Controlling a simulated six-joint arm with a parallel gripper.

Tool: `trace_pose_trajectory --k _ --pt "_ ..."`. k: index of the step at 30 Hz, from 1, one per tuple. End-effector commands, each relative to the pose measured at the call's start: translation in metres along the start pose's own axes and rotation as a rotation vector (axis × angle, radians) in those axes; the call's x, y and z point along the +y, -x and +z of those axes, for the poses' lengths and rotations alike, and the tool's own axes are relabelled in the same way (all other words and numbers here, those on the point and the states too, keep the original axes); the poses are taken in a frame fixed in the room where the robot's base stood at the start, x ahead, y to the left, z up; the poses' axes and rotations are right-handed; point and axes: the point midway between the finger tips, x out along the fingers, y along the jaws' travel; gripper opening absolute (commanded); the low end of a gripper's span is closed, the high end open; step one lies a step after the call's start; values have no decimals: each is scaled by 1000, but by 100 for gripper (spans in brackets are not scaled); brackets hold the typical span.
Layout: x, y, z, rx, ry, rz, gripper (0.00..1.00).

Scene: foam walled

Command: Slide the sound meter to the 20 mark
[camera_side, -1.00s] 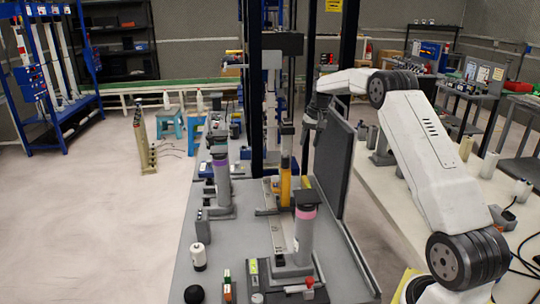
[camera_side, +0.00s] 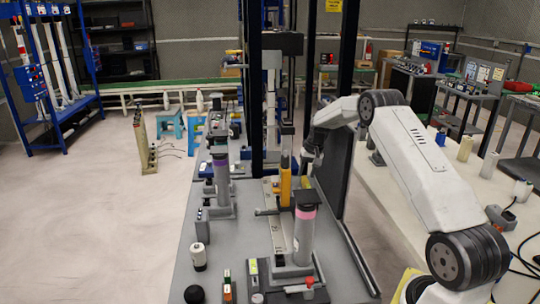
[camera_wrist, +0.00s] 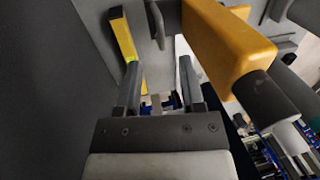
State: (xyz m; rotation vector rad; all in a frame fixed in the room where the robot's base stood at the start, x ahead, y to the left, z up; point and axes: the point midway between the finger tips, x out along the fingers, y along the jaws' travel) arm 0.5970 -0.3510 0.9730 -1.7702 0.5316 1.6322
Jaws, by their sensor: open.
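The sound meter, a yellow block with a grey rod-like end (camera_side: 285,185), stands upright on a light rail on the bench in the side view. In the wrist view its yellow body (camera_wrist: 232,50) is large and lies just right of my fingers, not between them. My gripper (camera_side: 308,160) is beside and slightly above the meter's right side in the side view. Its two fingers (camera_wrist: 158,62) are apart and empty in the wrist view. The scale and the 20 mark are too small to read.
A grey tube with a pink band (camera_side: 304,235) stands in front of the meter. A similar purple-banded tube (camera_side: 221,185) stands to the left. A dark upright panel (camera_side: 334,170) is close on my gripper's right. A yellow strip (camera_wrist: 123,35) shows left of my fingers.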

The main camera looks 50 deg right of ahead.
Motion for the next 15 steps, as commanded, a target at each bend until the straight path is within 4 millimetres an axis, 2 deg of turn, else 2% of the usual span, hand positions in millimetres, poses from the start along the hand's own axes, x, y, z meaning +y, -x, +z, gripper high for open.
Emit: trace_pose_trajectory --k 15 --pt "0 -58 0 0 0 1 50"
